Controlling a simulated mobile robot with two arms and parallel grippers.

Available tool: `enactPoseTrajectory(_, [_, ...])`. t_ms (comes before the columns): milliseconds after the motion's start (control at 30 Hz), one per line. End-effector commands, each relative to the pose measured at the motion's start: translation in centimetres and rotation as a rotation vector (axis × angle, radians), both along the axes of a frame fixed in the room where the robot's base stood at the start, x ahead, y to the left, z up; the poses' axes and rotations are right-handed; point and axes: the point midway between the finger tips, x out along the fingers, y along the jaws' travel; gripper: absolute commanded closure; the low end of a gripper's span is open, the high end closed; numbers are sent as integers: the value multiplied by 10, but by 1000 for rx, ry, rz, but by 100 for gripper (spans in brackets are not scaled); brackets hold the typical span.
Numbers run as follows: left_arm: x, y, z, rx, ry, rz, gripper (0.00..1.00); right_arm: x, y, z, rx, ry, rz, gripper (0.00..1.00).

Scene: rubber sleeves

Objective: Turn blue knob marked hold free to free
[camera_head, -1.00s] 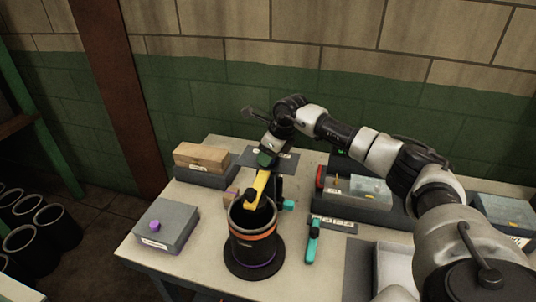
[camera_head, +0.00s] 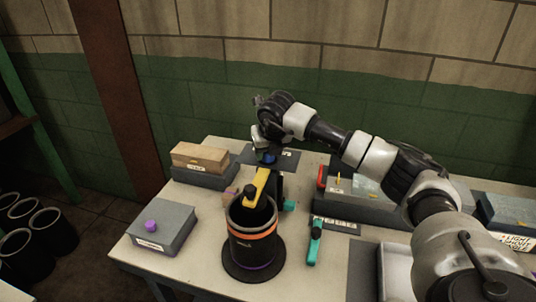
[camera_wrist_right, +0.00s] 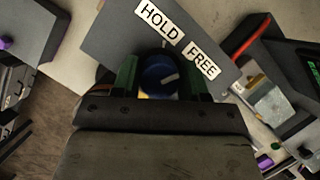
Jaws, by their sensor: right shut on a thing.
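The blue knob (camera_wrist_right: 158,76) sits between the fingers of my right gripper (camera_wrist_right: 160,80) in the right wrist view. The fingers are shut on it, one on each side. A white pointer line on the knob points to the right and slightly up, towards the FREE label (camera_wrist_right: 202,64). The HOLD label (camera_wrist_right: 160,20) is to the upper left of it on the dark plate (camera_wrist_right: 112,30). In the head view the right gripper (camera_head: 265,155) is over the plate (camera_head: 287,163) behind the black cylinder, with a bit of blue showing under it. My left gripper is not in view.
A black cylinder (camera_head: 252,248) with an orange band and a yellow arm (camera_head: 258,186) stands in front of the knob. A wooden block (camera_head: 200,156), a grey box with a purple knob (camera_head: 151,225) and a teal-handled tool (camera_head: 315,240) are on the table.

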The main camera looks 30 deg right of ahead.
Motion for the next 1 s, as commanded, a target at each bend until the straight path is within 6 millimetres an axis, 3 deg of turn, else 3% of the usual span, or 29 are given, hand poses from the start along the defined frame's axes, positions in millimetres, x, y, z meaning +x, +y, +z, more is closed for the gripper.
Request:
enactPoseTrajectory(767, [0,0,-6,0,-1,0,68,1,-1,3,1,-7,-102,80])
enactPoseTrajectory(800, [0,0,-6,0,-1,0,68,1,-1,3,1,-7,-102,50])
enactPoseTrajectory(900, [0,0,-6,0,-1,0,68,1,-1,3,1,-6,-101,35])
enactPoseTrajectory(1000, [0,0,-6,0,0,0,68,1,0,2,1,-3,-100,33])
